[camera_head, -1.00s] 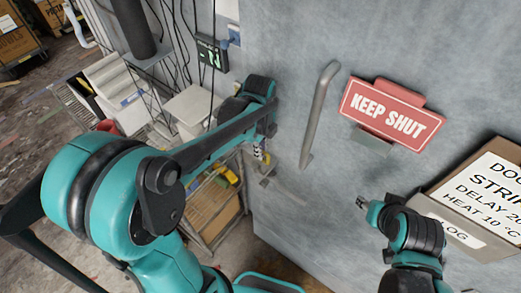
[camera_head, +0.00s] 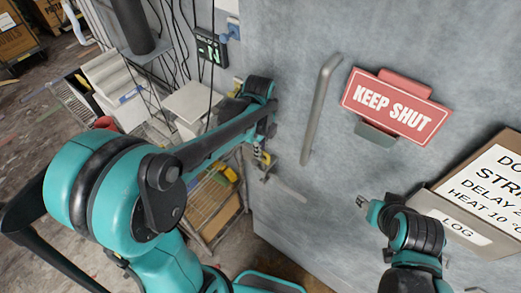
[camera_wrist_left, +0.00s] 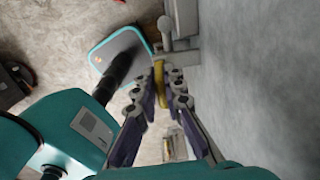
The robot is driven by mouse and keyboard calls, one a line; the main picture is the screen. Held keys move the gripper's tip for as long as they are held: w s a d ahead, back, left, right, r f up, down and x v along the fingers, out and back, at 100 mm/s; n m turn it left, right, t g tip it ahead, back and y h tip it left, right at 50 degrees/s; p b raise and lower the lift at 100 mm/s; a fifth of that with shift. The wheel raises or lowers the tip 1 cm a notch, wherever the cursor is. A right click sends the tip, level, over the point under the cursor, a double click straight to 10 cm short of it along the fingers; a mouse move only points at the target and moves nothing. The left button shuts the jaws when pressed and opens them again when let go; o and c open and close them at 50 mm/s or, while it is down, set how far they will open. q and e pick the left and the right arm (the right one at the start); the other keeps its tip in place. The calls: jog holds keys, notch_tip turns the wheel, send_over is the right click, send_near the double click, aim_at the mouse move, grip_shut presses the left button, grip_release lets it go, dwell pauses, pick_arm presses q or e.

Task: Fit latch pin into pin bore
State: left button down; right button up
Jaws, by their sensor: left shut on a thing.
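My left gripper (camera_head: 260,157) is beside the grey freezer door, low and left of its handle. In the left wrist view, my left gripper (camera_wrist_left: 160,84) has its fingertips closed on a narrow yellow piece (camera_wrist_left: 159,72), which appears to be part of the latch pin. A grey ball-ended rod (camera_wrist_left: 165,24) shows just beyond the fingertips, close to a grey metal fitting (camera_wrist_left: 184,18) at the door. I cannot tell whether pin and fitting touch. The pin bore is not clearly visible. My right gripper (camera_head: 363,202) is in front of the door; its jaw state is unclear.
The door carries a vertical grey handle (camera_head: 321,108) and a red KEEP SHUT sign (camera_head: 396,104). A labelled cardboard box (camera_head: 455,226) is at right. A wire rack (camera_head: 210,205) with a carton stands left of the door, below hanging cables.

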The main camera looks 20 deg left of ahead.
pick_arm(q)
jog(key=shift+f+b, duration=1.75)
jog(key=shift+f, duration=0.4)
jog(key=c, duration=1.6)
grip_release()
jog(key=shift+o, duration=0.2)
notch_tip(320, 180, up, 12)
jog(key=shift+a, duration=0.1)
jog(key=shift+s, duration=0.1)
